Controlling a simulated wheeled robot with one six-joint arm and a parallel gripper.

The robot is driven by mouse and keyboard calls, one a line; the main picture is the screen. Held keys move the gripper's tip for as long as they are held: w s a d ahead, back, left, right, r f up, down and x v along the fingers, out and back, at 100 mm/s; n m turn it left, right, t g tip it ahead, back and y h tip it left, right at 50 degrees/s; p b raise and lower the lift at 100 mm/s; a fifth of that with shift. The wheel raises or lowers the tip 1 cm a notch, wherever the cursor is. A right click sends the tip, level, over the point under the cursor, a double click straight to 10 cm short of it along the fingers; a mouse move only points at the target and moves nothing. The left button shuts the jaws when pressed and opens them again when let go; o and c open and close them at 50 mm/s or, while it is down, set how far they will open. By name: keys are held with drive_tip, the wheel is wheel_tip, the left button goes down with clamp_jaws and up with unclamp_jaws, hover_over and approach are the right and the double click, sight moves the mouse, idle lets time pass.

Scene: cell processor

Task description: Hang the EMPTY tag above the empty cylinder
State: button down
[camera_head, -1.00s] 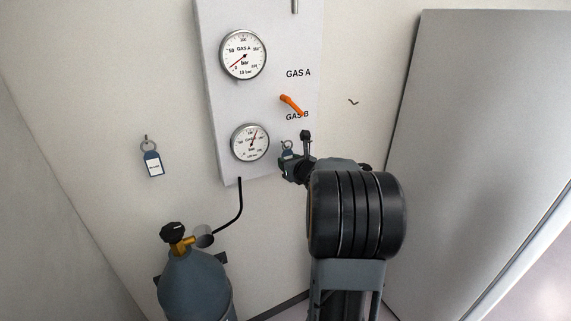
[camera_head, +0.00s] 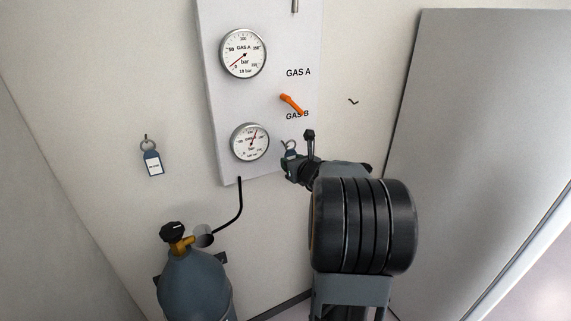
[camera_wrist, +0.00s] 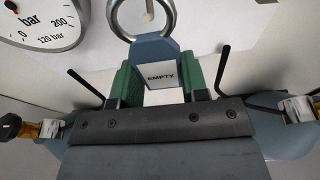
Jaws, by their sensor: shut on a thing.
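My gripper (camera_wrist: 160,85) is shut on the blue EMPTY tag (camera_wrist: 160,55), its green pads on both sides. The tag's white label faces the wrist camera and its metal ring (camera_wrist: 122,18) sticks out beyond the fingers. A pale peg end shows inside the ring; I cannot tell if the ring is around it. In the head view my gripper (camera_head: 297,167) is at the panel's lower right edge. The wrist view shows a cylinder at the left (camera_wrist: 82,133) and one at the right (camera_wrist: 290,130). The head view shows the left cylinder (camera_head: 195,285); my arm hides the other.
A second blue tag (camera_head: 152,162) hangs on the wall at the left, its label unreadable. The panel (camera_head: 225,110) carries the GAS A gauge (camera_head: 243,53), reading near zero, a lower gauge (camera_head: 250,142) and an orange lever (camera_head: 291,103). A bare hook (camera_head: 353,101) is right of the panel.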

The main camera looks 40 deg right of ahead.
drive_tip(key=shift+f+b+v, duration=0.15)
drive_tip(key=shift+f+v, duration=0.05)
drive_tip(key=shift+v, duration=0.75)
drive_tip(key=shift+f+b+v, duration=0.2)
drive_tip(key=shift+f+v, duration=0.05)
drive_tip(key=shift+v, duration=0.65)
drive_tip(key=shift+f+b+v, duration=0.15)
drive_tip(key=shift+f+v, duration=0.05)
drive_tip(key=shift+v, duration=0.75)
drive_tip(key=shift+s, duration=0.15)
